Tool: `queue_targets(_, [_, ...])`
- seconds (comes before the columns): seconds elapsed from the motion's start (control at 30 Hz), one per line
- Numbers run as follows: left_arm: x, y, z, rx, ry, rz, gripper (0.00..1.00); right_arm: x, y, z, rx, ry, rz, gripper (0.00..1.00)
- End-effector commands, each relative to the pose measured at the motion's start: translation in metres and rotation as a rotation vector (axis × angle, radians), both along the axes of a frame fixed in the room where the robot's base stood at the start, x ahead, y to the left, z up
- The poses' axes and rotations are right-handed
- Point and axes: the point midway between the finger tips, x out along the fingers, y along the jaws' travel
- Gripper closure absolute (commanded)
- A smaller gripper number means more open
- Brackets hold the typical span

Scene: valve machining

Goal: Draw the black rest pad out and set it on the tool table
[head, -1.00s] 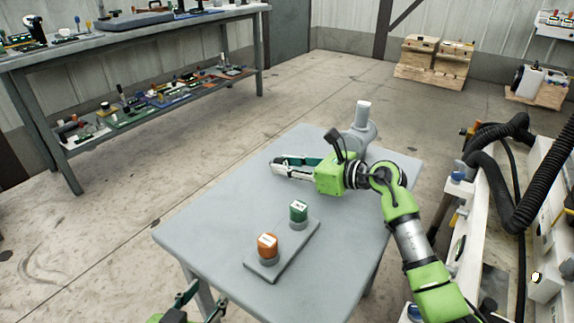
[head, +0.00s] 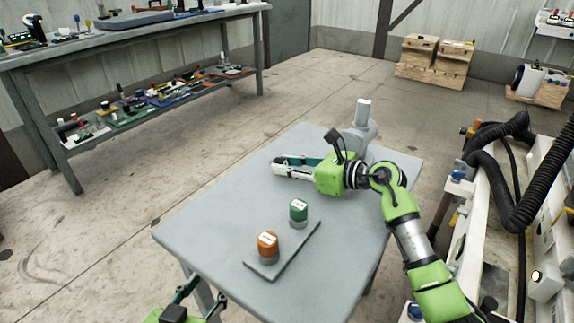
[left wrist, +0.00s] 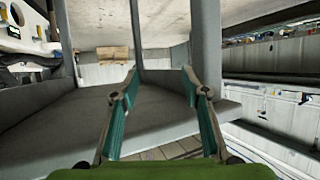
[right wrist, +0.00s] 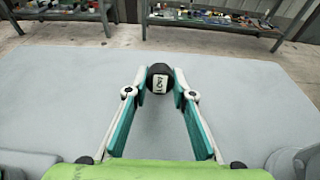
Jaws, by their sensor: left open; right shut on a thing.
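The black rest pad (right wrist: 160,70), round with a white label, shows between my right fingertips in the right wrist view. My right gripper (right wrist: 161,85) is shut on it, low over the tool table (right wrist: 250,85); I cannot tell whether the pad touches the top.
An orange-topped piece (head: 267,245) and a green-topped piece (head: 298,211) stand on a grey plate (head: 290,256) near the table's front. A grey post-like fixture (head: 362,125) is at the back corner. The table's left part is clear. A machine with black hoses (head: 500,190) is at right.

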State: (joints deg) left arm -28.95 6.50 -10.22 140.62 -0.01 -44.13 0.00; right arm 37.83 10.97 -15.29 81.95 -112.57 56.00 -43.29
Motion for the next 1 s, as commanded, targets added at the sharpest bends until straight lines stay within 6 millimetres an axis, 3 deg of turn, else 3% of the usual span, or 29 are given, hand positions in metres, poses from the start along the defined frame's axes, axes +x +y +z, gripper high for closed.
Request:
queue_targets(0.23, [0.000,0.000,0.000,-0.001,-0.001,-0.001,0.58,0.000,0.000,0.001,0.001,-0.001,0.000,1.00])
queue_targets(0.27, [0.000,0.000,0.000,-0.001,-0.001,-0.001,0.58,0.000,0.000,0.001,0.001,-0.001,0.000,0.72])
queue_targets(0.3, [0.000,0.000,0.000,-0.001,-0.001,-0.001,0.58,0.000,0.000,0.001,0.001,-0.001,0.000,0.61])
queue_targets(0.33, [0.000,0.000,0.000,0.000,0.000,-0.001,0.58,0.000,0.000,0.001,0.001,-0.001,0.000,0.57])
queue_targets(0.73, [0.000,0.000,0.000,0.001,0.002,0.000,0.58,-0.002,-0.004,0.000,-0.001,0.000,-0.001,0.57])
queue_targets(1.0, [0.000,0.000,-0.001,0.001,0.003,0.000,0.58,-0.028,-0.042,0.012,-0.004,-0.002,-0.004,0.57])
